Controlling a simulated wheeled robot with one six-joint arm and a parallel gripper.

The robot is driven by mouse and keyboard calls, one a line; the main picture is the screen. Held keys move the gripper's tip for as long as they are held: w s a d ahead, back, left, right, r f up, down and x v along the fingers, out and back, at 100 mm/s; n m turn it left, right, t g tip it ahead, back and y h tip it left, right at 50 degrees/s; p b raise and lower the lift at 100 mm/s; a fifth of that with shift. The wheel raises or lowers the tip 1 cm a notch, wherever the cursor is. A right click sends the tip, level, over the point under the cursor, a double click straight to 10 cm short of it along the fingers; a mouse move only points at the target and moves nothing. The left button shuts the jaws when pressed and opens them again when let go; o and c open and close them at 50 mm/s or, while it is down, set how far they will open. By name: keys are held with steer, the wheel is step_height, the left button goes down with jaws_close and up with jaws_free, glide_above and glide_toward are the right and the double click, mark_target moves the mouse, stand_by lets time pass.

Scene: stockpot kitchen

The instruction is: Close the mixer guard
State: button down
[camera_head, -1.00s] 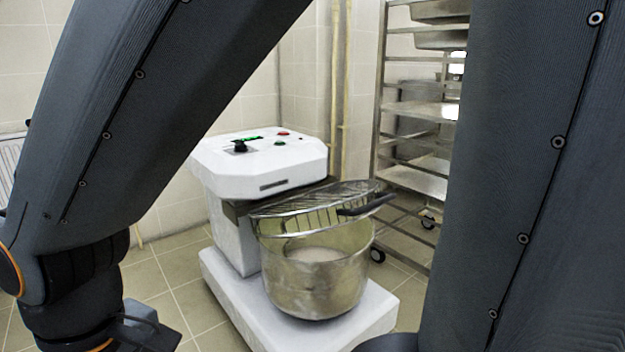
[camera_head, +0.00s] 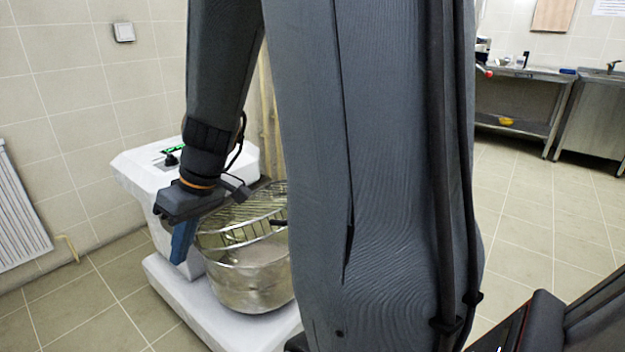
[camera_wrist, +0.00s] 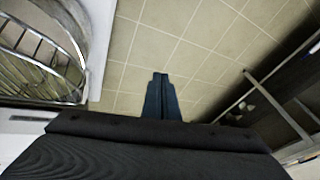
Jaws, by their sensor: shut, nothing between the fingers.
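The mixer guard (camera_head: 235,212) is a wire grid above the steel bowl (camera_head: 250,285) of a white mixer (camera_head: 137,174) in the head view. A gap shows between its front and the bowl rim, so it looks partly raised. Its right side and most of its dark handle are hidden behind my arm. My gripper (camera_head: 182,245) is shut and empty, pointing down at the guard's left in the picture. In the wrist view my gripper (camera_wrist: 160,78) points at the floor, apart from the guard's curved bars (camera_wrist: 42,55) at the left.
A rack (camera_wrist: 258,85) stands at the right of the wrist view. Tiled floor (camera_wrist: 150,35) lies between it and the mixer. In the head view a steel table (camera_head: 525,80) stands far right, with open floor (camera_head: 540,215) before it. A radiator (camera_head: 15,215) is at the left wall.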

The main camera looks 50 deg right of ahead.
steer(key=s+d+r+m+t+h+p, duration=0.1)
steer(key=s+d+r+p, duration=0.15)
steer(key=d, duration=0.95)
steer(key=s+d+r+m+t+h+p, duration=0.15)
steer(key=d+r+p, duration=0.25)
steer(key=d, duration=0.8)
steer(key=s+d+r+t+h+p, duration=0.1)
steer(key=s+d+r+t+p, duration=0.2)
steer(key=d, duration=1)
steer(key=w+f+g, duration=0.1)
steer(key=w+f, duration=0.4)
steer(key=f, duration=0.7)
steer(key=shift+a+p, duration=0.35)
steer(key=shift+p, duration=0.1)
steer(key=shift+s+f, duration=0.1)
steer(key=s+f+b, duration=0.3)
steer(key=f+b, duration=1.1)
steer(key=b, duration=0.7)
steer(key=shift+f, duration=0.3)
